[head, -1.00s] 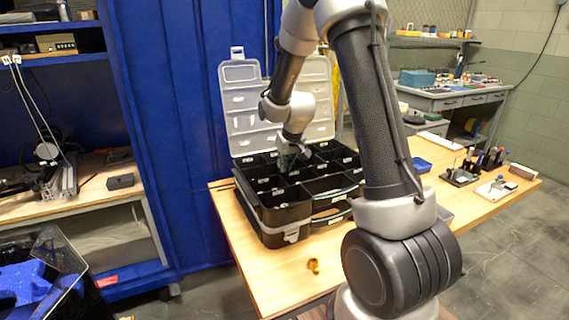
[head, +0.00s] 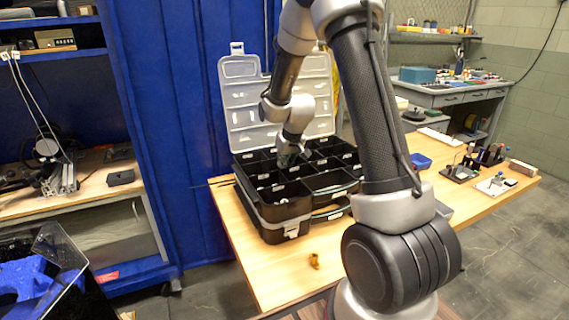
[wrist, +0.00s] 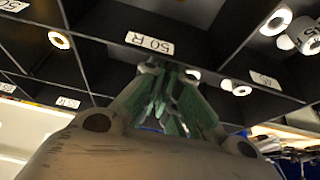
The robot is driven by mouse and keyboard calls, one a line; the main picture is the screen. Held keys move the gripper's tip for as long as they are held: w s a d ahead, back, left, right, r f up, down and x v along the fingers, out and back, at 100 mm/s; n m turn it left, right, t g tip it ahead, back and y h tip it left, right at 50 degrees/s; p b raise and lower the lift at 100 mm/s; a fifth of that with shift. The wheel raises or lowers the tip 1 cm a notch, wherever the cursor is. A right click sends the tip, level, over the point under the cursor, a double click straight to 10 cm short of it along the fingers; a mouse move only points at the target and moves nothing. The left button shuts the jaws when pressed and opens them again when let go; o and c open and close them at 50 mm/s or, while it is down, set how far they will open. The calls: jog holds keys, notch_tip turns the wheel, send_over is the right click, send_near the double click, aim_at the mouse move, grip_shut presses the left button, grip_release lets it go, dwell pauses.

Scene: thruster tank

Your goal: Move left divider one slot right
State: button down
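The black organizer case (head: 270,222) stands open on the wooden table, with its clear lid raised at the back. Black dividers split it into several compartments with white labels, one reading "50 R" (wrist: 150,42). My gripper (head: 288,160) reaches down into the case near its middle. In the wrist view my gripper (wrist: 172,100) has its greenish fingers close together beside a divider wall under the "50 R" label. I cannot tell whether a divider is between the fingertips. Which divider is the left one is not clear.
White ring-shaped parts (wrist: 275,22) lie in some compartments. A small brass fitting (head: 314,261) lies on the table in front of the case. A blue bin (head: 421,162) and pen holders (head: 490,155) stand to the right. A blue cabinet is behind.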

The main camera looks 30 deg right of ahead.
jog(key=c, duration=2.1)
grip_release()
jog(key=o, duration=0.5)
jog(key=shift+o, duration=0.2)
jog(key=shift+r, duration=0.15)
jog(key=w+v, duration=0.1)
jog(key=v, duration=1.4)
jog(key=shift+r, duration=0.45)
